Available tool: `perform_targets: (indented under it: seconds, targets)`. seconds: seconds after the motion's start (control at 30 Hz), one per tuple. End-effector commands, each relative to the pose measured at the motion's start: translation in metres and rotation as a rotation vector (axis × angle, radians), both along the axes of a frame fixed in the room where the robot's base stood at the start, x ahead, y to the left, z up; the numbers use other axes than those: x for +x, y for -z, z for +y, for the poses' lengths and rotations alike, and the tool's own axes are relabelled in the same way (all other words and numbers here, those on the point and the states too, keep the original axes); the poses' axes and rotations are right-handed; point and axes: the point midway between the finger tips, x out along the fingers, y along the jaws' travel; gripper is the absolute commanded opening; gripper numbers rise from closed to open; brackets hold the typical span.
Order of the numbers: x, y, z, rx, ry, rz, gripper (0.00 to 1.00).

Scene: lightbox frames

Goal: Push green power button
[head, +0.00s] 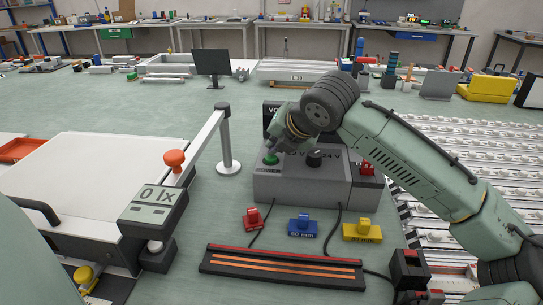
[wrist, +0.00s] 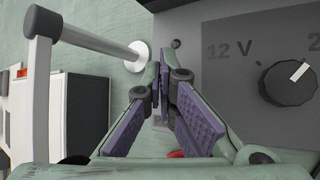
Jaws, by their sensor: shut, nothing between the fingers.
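The green power button (head: 271,159) is a round green cap on the left of the grey power supply box (head: 300,186). In the head view my gripper (head: 278,148) points down just above the button, partly in front of the box; whether it touches the button I cannot tell. In the wrist view my gripper (wrist: 166,75) is shut and empty, its purple-padded fingers together at the tips over the box's left side. The button is not visible there and is probably hidden by the fingers.
A black dial (head: 314,158) sits right of the button, beside a "12 V" mark, and a red switch (head: 367,168) lies farther right. Red, blue and yellow clips (head: 303,226) lie in front.

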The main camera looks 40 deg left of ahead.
Motion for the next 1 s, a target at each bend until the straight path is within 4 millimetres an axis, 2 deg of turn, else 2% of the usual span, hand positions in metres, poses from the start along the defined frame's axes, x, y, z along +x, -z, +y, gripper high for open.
perform_targets:
  seconds: [1.0]
  targets:
    - [-0.0005, 0.0091, 0.0001, -0.001, -0.001, 0.001, 0.00]
